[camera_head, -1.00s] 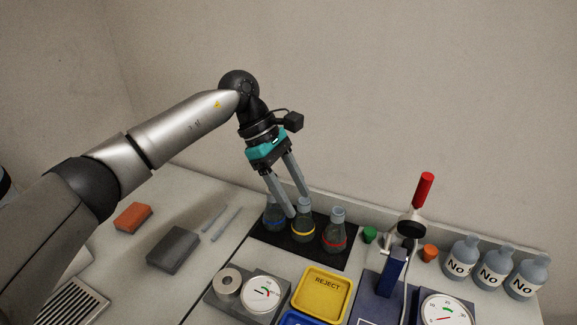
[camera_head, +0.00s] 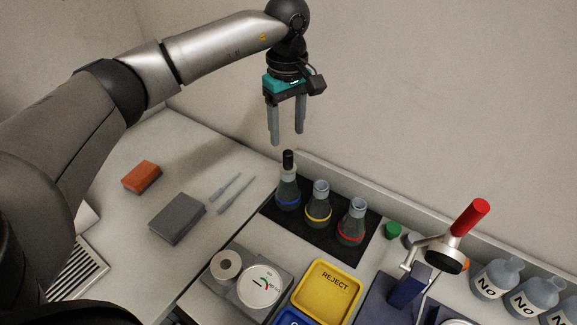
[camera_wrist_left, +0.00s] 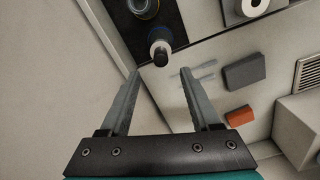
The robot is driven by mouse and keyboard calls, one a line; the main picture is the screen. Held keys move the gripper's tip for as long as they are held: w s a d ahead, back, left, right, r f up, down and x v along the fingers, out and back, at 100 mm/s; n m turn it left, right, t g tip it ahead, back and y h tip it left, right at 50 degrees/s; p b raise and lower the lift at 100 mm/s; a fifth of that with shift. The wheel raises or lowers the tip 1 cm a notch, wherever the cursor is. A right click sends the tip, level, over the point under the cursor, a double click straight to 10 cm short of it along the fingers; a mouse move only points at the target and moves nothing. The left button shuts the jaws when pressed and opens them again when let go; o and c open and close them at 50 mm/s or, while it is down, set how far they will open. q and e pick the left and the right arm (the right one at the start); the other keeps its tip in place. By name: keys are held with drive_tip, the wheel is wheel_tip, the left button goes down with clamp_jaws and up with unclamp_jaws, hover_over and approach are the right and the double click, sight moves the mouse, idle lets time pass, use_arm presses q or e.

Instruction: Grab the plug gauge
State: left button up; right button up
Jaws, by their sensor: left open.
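Two slim grey-blue rods (camera_head: 231,190) lie side by side on the pale bench; they are the likeliest plug gauges, though I cannot tell for sure. They also show in the left wrist view (camera_wrist_left: 198,72), right of the fingers. My left gripper (camera_head: 287,137) is open and empty, fingers pointing down. It hangs above the blue-banded flask (camera_head: 288,195), whose tall black stopper (camera_head: 288,160) is just below the fingertips. In the left wrist view the stopper (camera_wrist_left: 160,55) shows beyond and between the fingertips (camera_wrist_left: 160,76). My right gripper is not in view.
A yellow-banded flask (camera_head: 318,206) and a red-banded flask (camera_head: 351,224) stand on the black mat (camera_head: 328,242). A grey block (camera_head: 177,219) and an orange block (camera_head: 142,176) lie left of the rods. A yellow REJECT tray (camera_head: 326,289) and a dial gauge (camera_head: 258,286) are in front.

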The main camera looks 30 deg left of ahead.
sight(287, 151)
use_arm(q)
drive_tip(key=shift+s+d+f, duration=0.1)
drive_tip(key=shift+s+f, duration=0.05)
drive_tip(key=shift+f, duration=3.45)
clamp_jaws()
